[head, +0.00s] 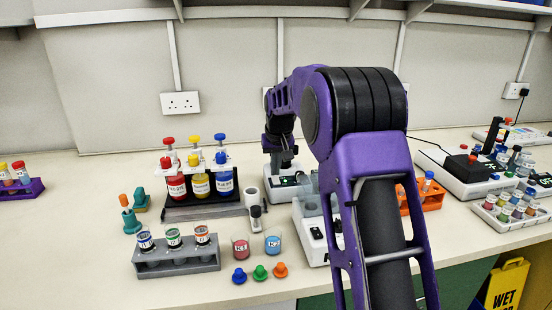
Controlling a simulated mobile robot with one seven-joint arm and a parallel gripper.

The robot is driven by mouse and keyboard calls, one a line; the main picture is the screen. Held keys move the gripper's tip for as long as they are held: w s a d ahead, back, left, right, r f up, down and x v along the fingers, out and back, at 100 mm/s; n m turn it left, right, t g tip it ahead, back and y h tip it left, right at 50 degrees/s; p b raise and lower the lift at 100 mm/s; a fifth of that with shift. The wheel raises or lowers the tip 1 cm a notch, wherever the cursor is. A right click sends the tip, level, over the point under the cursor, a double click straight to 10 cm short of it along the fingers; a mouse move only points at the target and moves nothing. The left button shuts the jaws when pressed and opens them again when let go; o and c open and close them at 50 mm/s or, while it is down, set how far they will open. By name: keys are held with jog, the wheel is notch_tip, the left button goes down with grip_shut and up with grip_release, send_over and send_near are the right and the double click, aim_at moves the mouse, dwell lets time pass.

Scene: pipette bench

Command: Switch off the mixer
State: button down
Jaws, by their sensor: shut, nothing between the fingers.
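My gripper (283,168) points down at the back middle of the bench and is small in view. Its fingers look close together, with nothing visible held. Below it is a white device (283,192) with a dark panel and small green marks, which may be the mixer. I cannot tell whether the fingertips touch it. A second white device (312,238), with a dark switch or display on its front, stands nearer, partly hidden by my arm. I cannot tell for sure which one is the mixer, nor its switch position.
A bottle rack (203,212) with red, yellow and blue bottles stands left of my gripper. A grey rack (178,266), two beakers (241,247) and several coloured stoppers (260,272) are in front. An orange rack (432,198) and white equipment (462,182) stand right.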

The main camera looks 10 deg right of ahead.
jog(key=shift+f, duration=0.45)
jog(key=shift+w+f, duration=0.15)
jog(key=shift+f, duration=0.15)
jog(key=shift+s+b, duration=0.35)
jog(key=shift+s, duration=0.5)
